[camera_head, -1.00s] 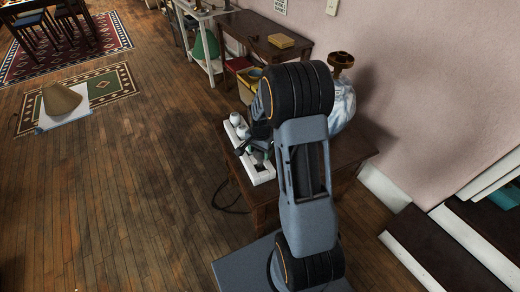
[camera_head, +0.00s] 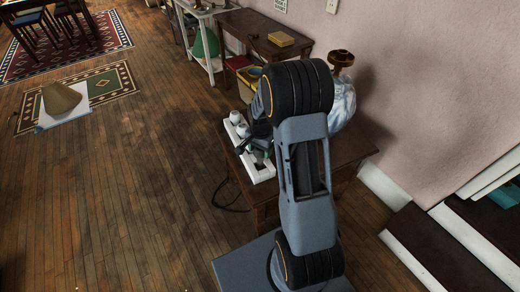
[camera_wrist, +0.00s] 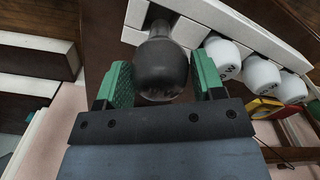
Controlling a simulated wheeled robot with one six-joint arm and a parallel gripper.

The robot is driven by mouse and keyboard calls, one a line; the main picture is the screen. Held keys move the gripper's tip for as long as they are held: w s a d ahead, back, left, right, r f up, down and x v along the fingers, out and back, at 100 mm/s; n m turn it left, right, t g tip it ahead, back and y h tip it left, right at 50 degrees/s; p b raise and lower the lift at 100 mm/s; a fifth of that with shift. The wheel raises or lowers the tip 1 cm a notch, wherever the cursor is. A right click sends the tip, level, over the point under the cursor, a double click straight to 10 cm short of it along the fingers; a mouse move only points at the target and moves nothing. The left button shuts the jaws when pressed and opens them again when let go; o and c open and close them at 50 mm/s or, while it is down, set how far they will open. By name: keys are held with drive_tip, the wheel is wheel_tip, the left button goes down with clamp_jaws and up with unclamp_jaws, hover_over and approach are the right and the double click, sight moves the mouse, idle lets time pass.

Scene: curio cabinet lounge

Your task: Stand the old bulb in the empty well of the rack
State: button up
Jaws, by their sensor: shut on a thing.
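The old bulb (camera_wrist: 162,70) is dark grey and rounded, and sits between the green fingers of my gripper (camera_wrist: 163,82) in the wrist view. My gripper is shut on it. The bulb's narrow neck points at the white rack (camera_wrist: 194,33) and overlaps it in the picture. I cannot tell whether the neck is inside a well. In the head view my gripper (camera_head: 258,146) is over the near part of the rack (camera_head: 261,176), and my arm hides much of this area. Several white bulbs (camera_wrist: 262,75) stand in a row in the rack beside the old bulb.
The rack lies on a dark wooden table (camera_head: 349,148) against the pink wall. A large pale vase-like object (camera_head: 343,103) stands behind my arm. A yellow container (camera_head: 248,82) is beyond the rack.

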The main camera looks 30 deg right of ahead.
sight(260, 158)
drive_tip(key=shift+f+b, duration=0.3)
drive_tip(key=shift+f, duration=0.1)
drive_tip(key=shift+f+b, duration=1.75)
drive_tip(key=shift+f, duration=0.65)
drive_tip(key=o, duration=1.3)
drive_tip(key=shift+o, duration=0.2)
drive_tip(key=shift+r, duration=0.1)
wheel_tip(260, 158, up, 14)
drive_tip(key=shift+f+p, duration=0.1)
drive_tip(key=shift+p, duration=1.15)
